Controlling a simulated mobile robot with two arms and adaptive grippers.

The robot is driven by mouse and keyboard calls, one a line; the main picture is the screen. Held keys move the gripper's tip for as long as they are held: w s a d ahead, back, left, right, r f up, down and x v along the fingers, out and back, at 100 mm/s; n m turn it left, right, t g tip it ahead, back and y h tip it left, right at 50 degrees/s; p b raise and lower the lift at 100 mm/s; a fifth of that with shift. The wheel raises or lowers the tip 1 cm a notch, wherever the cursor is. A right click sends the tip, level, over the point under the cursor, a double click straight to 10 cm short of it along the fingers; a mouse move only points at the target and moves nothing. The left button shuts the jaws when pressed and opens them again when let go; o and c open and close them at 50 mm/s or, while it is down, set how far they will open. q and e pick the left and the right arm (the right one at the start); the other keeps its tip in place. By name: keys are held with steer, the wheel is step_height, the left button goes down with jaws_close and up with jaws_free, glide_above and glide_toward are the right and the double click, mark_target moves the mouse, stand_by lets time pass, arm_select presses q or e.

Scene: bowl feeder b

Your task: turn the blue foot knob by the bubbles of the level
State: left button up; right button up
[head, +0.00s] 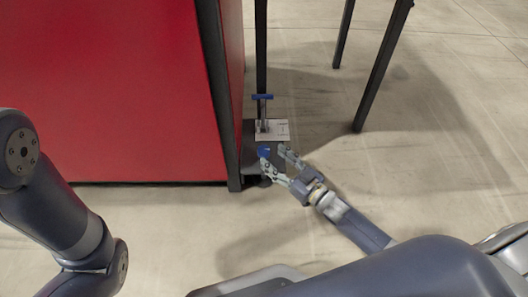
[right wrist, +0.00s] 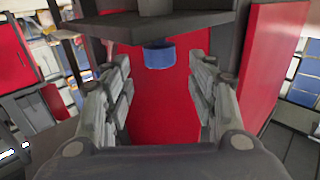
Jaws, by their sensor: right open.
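The blue foot knob (head: 264,152) shows at the lower front corner of the red cabinet, beside a fingertip of my right gripper (head: 274,153). In the right wrist view the blue knob (right wrist: 160,57) hangs under a dark plate (right wrist: 150,25). There my right gripper (right wrist: 159,72) is open, with one finger to each side of the knob's line and nothing held. I cannot tell whether a finger touches the knob. A pale flat piece (head: 271,130), perhaps the level, lies just behind the knob; its bubbles are too small to read. My left gripper is out of view.
The red cabinet (head: 120,85) fills the upper left. A blue-topped clamp or handle (head: 263,97) stands behind the pale piece. Dark legs (head: 385,65) stand at the upper right. The concrete floor (head: 440,150) to the right is clear.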

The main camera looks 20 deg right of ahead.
mark_target(268, 154)
steer(key=b+x, duration=0.2)
steer(key=x, duration=0.2)
steer(key=shift+w+a+f, duration=0.15)
steer(key=shift+w+f, duration=0.05)
steer(key=shift+w, duration=0.05)
steer(key=shift+w+a+r, duration=0.15)
steer(key=shift+w+a, duration=0.15)
steer(key=shift+w, duration=0.25)
steer(key=c, duration=1.1)
